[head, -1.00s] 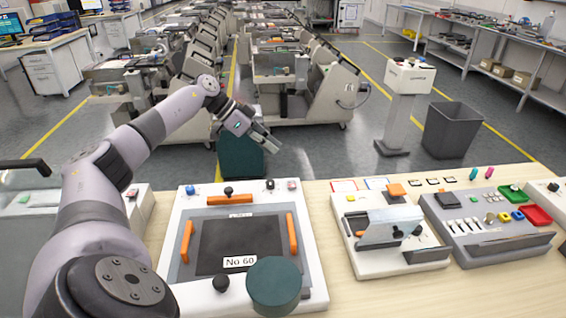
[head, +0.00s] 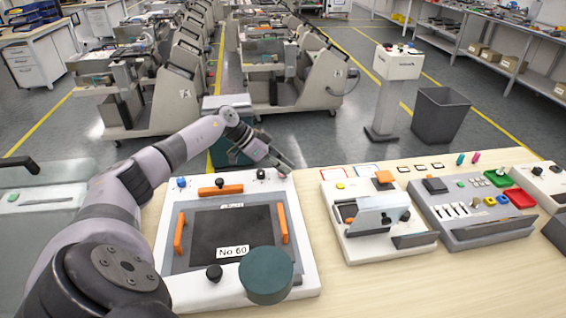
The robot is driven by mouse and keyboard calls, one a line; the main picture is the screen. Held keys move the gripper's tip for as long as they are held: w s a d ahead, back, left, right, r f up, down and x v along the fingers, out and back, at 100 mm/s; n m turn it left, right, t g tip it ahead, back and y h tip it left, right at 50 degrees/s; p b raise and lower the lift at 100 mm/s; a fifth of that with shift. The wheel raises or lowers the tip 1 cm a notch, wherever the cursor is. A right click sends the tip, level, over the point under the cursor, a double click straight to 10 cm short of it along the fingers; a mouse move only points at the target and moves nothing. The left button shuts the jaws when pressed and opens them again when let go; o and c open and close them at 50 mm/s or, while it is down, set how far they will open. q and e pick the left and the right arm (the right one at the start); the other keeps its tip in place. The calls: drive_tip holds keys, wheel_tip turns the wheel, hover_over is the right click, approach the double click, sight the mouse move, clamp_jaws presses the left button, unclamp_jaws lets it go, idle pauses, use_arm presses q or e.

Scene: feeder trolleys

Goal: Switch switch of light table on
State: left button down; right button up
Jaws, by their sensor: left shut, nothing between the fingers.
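The light table (head: 164,262) is a white frame around a dark panel with orange handles and a "No 60" label, in the lower left middle of the head view. Along its back edge are a blue knob (head: 181,183), a black knob (head: 219,182) and a small dark switch-like part (head: 261,173). My left gripper (head: 286,167) is shut and empty at the back right corner, its tips pointing down to the right. It covers the spot of a small reddish switch there. I cannot tell whether the tips touch it. My right gripper is not in view.
A dark teal round object (head: 266,272) stands at the light table's front right. A white fixture (head: 378,215) and a grey panel with switches (head: 475,205) sit to the right. Feeder trolleys (head: 290,80) stand behind.

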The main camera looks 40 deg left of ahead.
use_arm(q)
drive_tip(key=shift+s+f+p, duration=0.1)
drive_tip(key=shift+f+p, duration=0.05)
drive_tip(key=shift+p, duration=0.55)
drive_tip(key=shift+d+f, duration=0.1)
drive_tip(key=shift+f, duration=0.1)
drive_tip(key=shift+d+r, duration=0.1)
drive_tip(key=shift+w+a, duration=0.2)
drive_tip(key=shift+a, duration=0.05)
drive_tip(key=shift+w+a+r, duration=0.25)
drive_tip(key=shift+w+a, duration=0.05)
drive_tip(key=shift+a, duration=0.1)
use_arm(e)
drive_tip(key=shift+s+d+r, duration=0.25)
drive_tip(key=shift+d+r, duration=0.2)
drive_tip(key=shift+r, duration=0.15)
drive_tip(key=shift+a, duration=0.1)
